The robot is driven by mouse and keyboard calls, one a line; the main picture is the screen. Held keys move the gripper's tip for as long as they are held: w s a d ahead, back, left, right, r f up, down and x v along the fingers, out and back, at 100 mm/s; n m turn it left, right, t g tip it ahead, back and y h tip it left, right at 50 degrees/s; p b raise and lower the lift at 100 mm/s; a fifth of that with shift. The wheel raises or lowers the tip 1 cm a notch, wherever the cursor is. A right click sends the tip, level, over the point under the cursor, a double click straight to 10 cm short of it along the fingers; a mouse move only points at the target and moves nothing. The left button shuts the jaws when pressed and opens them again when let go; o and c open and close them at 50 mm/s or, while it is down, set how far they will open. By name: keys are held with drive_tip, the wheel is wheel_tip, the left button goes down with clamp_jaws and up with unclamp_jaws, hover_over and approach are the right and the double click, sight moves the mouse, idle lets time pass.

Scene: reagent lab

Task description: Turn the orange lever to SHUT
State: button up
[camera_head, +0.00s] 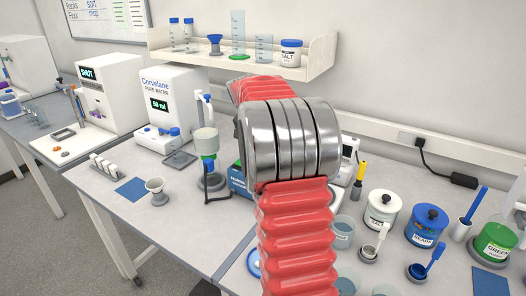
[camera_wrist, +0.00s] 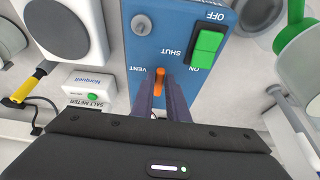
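The orange lever (camera_wrist: 159,78) is on the face of a blue device (camera_wrist: 150,45) in the wrist view, which shows the labels upside down. The lever is close beside the VENT label (camera_wrist: 151,79); the SHUT label (camera_wrist: 183,47) is above and to its right. The two dark fingers of my gripper (camera_wrist: 160,90) are on either side of the lever, with little or no gap, and look shut on it. In the head view my red arm hides the lever and gripper, and only part of the blue device (camera_head: 238,183) shows.
A green ON/OFF switch (camera_wrist: 207,48) and a grey knob (camera_wrist: 141,24) are on the same blue face. A salt meter (camera_wrist: 90,91) stands left of it in the wrist view. In the head view, jars such as the blue one (camera_head: 425,230) crowd the bench at right.

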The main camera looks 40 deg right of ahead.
drive_tip(key=o, duration=0.4)
drive_tip(key=v, duration=1.3)
drive_tip(key=shift+a+r, duration=0.1)
drive_tip(key=shift+r, duration=0.2)
drive_tip(key=shift+n, duration=0.3)
